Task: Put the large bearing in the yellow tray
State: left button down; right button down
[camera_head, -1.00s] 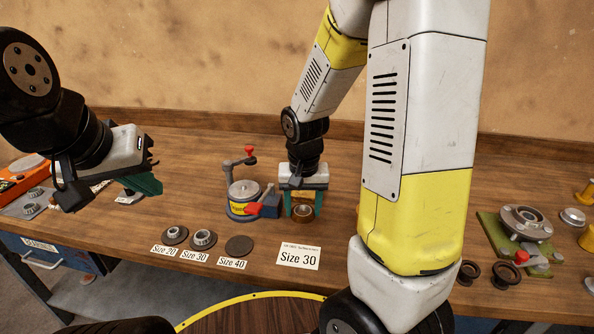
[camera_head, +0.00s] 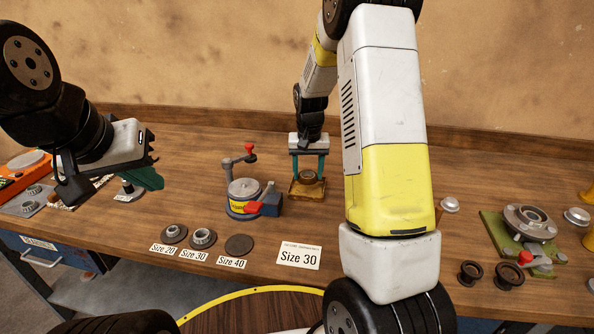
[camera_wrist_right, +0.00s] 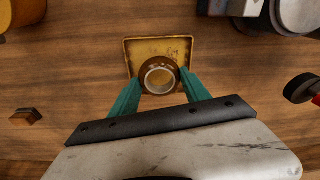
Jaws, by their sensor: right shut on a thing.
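The large bearing (camera_wrist_right: 160,77), a brownish ring with a lighter inner ring, sits between my right gripper's green fingertips (camera_wrist_right: 162,84). In the head view the bearing (camera_head: 308,177) shows over the worn yellow tray (camera_head: 296,193). In the right wrist view the tray (camera_wrist_right: 133,48) extends behind and around the bearing. My right gripper (camera_head: 309,172) points down, shut on the bearing's sides. I cannot tell whether the bearing touches the tray floor. My left gripper (camera_head: 147,178) hangs at the left, away from the tray; its finger gap is not clear.
A grey fixture with a red-knobbed lever (camera_head: 243,190) stands left of the tray. Labelled discs hold smaller bearings (camera_head: 203,237); the Size 40 disc (camera_head: 240,245) is bare. A green-based hub (camera_head: 527,222) and dark rings (camera_head: 508,276) are right.

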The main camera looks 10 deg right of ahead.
aim_at(308, 175)
jog(key=shift+w+f, duration=0.1)
jog(key=shift+f, duration=1.65)
jog(key=shift+f, duration=0.15)
jog(key=c, duration=0.8)
grip_release()
jog(key=r, duration=0.4)
jog(key=s+r, duration=0.1)
jog(key=r, duration=0.7)
jog(key=shift+s+a, duration=0.15)
jog(key=shift+s, duration=0.1)
jog(key=s+a+r+n+t+y, duration=0.1)
jog(key=s+r, duration=0.5)
jog(key=s, duration=0.7)
jog(key=s+a+r+n+t+y, duration=0.1)
jog(key=s+a+r+n+t, duration=0.1)
jog(key=s+r, duration=0.5)
jog(key=s+a+t, duration=0.1)
jog(key=s, duration=0.5)
jog(key=shift+s+a+r+t+y, duration=0.2)
jog(key=shift+a+t+y, duration=0.1)
jog(key=shift+a+t, duration=0.1)
